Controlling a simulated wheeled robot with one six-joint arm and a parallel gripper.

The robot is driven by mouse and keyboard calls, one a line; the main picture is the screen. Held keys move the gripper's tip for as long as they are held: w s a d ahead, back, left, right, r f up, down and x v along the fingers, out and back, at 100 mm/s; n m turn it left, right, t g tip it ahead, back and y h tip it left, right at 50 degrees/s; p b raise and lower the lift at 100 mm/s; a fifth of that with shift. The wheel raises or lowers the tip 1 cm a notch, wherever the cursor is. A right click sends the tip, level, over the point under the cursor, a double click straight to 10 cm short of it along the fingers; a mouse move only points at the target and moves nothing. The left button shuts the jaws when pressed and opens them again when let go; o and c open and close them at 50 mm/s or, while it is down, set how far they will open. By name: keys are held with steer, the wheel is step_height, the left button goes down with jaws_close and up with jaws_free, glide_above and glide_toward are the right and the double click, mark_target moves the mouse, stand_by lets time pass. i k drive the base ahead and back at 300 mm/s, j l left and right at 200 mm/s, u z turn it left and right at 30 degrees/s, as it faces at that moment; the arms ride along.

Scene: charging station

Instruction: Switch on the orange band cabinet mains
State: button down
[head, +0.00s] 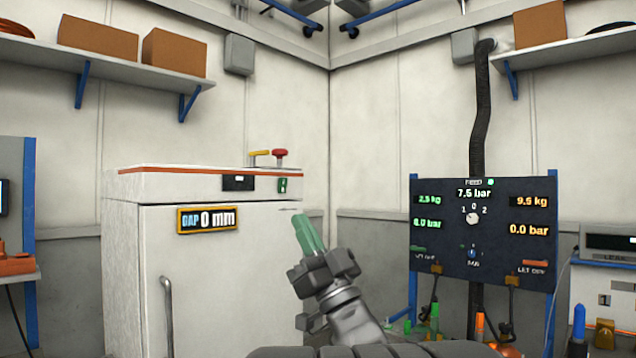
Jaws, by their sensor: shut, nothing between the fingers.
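The white cabinet (130,250) with an orange band (190,169) along its top edge stands left of centre. A small green-lit switch (283,185) sits on its upper front strip, near the right end. A dark display (238,182) is to the left of the switch; its reading is too small to tell. A red mushroom-shaped knob (280,153) and a yellow handle (259,154) show at the cabinet's top. My gripper (300,220) is shut and empty, its green fingers pointing up, below and slightly right of the switch in the picture. Whether it touches the cabinet cannot be told.
An orange-framed sign (207,219) on the cabinet door reads "GAP 0 mm", above a grey door handle (168,300). A dark gauge panel (435,240) with dials and readouts stands at right. Shelves with boxes (175,52) hang on the walls. Bottles (579,322) stand lower right.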

mark_target(284, 182)
steer(key=i+j, duration=0.15)
steer(key=i, duration=0.55)
steer(key=i+j, duration=0.15)
steer(key=i, duration=0.55)
steer(key=i+j, duration=0.15)
steer(key=i, duration=0.55)
